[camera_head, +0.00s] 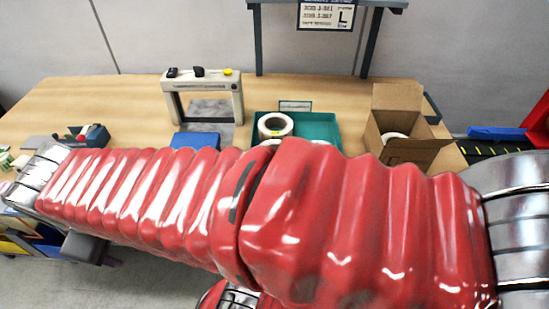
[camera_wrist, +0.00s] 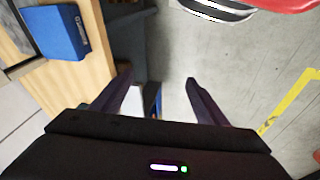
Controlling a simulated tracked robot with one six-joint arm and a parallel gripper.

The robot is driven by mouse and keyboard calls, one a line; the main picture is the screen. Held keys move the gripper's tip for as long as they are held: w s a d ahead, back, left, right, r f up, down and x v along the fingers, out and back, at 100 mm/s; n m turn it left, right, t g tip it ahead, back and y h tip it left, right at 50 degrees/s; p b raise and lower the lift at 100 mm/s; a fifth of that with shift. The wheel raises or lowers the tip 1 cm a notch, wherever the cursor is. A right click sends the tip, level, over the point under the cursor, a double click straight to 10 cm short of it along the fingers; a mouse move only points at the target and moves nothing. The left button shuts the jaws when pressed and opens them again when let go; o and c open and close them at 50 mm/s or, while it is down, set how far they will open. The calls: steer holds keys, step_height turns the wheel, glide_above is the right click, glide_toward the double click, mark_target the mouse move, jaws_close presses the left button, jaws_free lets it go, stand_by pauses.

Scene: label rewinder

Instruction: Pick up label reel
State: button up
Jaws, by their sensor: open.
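No reel shows in the wrist view.
An open cardboard box (camera_head: 404,142) holding a white roll stands right of the tray. A pale frame-shaped machine (camera_head: 204,85) and a blue block (camera_head: 196,141) stand left of it; a blue block (camera_wrist: 55,32) also shows in the wrist view. A shelf post (camera_head: 259,45) rises behind the tray.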

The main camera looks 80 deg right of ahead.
steer(key=o, duration=0.8)
steer(key=s+d+f+n+g+h, duration=0.1)
steer(key=s+d+f+g, duration=0.1)
steer(key=d, duration=0.5)
steer(key=s+d+f+n+g+h, duration=0.1)
steer(key=d+f+g+h, duration=0.1)
steer(key=d, duration=0.5)
steer(key=shift+s+f+n+g+h, duration=0.3)
steer(key=shift+s+f+g, duration=0.1)
steer(key=shift+g, duration=0.5)
steer(key=s+d+f+n+g+h, duration=0.2)
steer(key=s+d+n+g, duration=0.1)
steer(key=d, duration=0.5)
steer(key=s+d+f+n+g+h, duration=0.2)
steer(key=d+n+g, duration=0.1)
steer(key=d, duration=0.6)
steer(key=shift+s, duration=0.4)
steer(key=shift+d, duration=0.1)
steer(key=shift+x, duration=4.3)
steer(key=shift+r, duration=0.1)
steer(key=shift+x, duration=2.65)
steer(key=shift+s+r, duration=0.1)
